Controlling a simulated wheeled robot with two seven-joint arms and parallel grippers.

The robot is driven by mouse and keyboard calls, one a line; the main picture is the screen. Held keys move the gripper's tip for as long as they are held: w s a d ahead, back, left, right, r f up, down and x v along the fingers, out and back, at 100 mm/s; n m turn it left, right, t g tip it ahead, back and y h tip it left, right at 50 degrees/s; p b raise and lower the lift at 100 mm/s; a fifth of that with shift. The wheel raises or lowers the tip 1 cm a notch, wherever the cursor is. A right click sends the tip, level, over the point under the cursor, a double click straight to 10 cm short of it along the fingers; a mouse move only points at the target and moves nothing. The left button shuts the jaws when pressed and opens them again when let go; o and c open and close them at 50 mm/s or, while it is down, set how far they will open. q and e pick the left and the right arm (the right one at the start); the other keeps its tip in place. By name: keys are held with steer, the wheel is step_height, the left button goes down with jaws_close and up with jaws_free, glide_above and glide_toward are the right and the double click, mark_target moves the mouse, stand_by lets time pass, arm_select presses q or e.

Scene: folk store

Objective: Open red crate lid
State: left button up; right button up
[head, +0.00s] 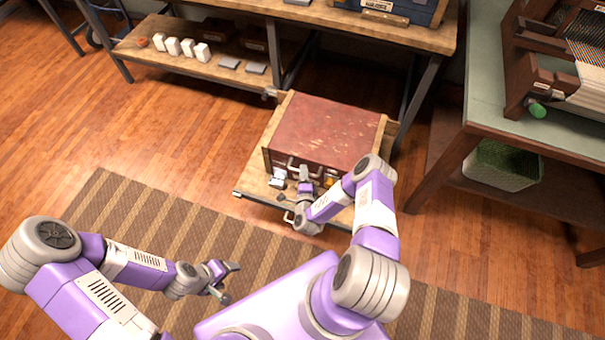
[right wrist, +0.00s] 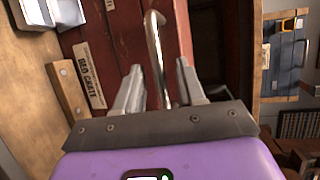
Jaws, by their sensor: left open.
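The red crate (head: 325,132) sits closed on a low wooden platform, its worn red lid facing up. In the right wrist view its front (right wrist: 98,35) shows a "RED CRATE" label (right wrist: 89,75) and a curved metal handle (right wrist: 156,45). My right gripper (head: 303,173) is at the crate's front. In the right wrist view its two fingers (right wrist: 160,82) stand apart on either side of the handle, with visible gaps, so it looks open around it. My left gripper (head: 228,278) is open and empty above the striped rug, away from the crate.
The low platform (head: 257,187) holds small items left of the crate's front. A workbench (head: 350,27) with a lower shelf stands behind. A green-topped table (head: 480,95) with a loom (head: 545,60) stands at right. The striped rug (head: 130,215) and floor at left are clear.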

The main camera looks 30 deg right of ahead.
steer(key=shift+w+d+f, duration=0.15)
steer(key=shift+w+d, duration=0.15)
steer(key=shift+w, duration=0.35)
jaws_close()
